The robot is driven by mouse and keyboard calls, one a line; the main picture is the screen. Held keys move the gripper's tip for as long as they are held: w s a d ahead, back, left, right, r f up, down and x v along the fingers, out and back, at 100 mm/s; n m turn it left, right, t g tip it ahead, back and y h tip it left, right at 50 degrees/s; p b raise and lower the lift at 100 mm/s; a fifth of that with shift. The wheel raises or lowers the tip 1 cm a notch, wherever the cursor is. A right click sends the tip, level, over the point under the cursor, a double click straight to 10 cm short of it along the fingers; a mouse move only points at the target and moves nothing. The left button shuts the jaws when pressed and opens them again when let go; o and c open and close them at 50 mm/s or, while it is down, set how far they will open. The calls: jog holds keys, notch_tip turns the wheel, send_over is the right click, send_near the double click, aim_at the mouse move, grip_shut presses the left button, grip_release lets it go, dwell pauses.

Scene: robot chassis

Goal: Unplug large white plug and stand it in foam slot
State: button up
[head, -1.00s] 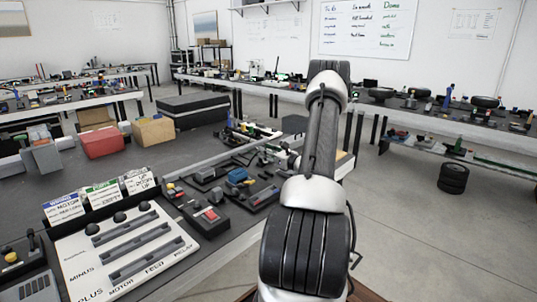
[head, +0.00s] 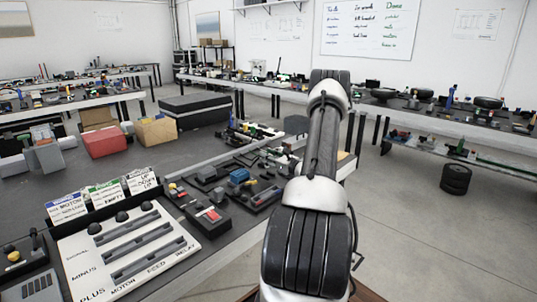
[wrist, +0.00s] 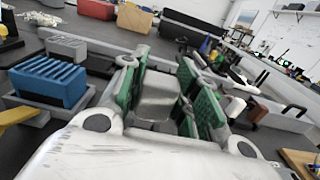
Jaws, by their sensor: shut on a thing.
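My gripper (wrist: 160,78) shows in the wrist view with a green-padded finger on each side. It is shut on a pale grey-white block (wrist: 158,98), which looks like the large white plug. The fingers hide the block's sides, and its lower end cannot be made out. In the head view my own arm hides the gripper and the held block. I cannot make out the foam slot for certain in either view.
A blue ribbed block (wrist: 48,80) is close on the left in the wrist view. A white slotted panel (head: 125,250) with labelled cards (head: 103,198) lies at the bench's near left. Red (head: 104,142) and tan (head: 156,130) boxes stand farther back. Open floor lies right.

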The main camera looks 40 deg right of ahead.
jog(key=shift+f, duration=1.15)
jog(key=shift+f, duration=1.3)
dwell(0.4)
jog(key=o, duration=1.1)
jog(key=s, duration=0.8)
jog(key=s+d, duration=0.1)
jog(key=s, duration=0.3)
jog(key=shift+f, duration=0.1)
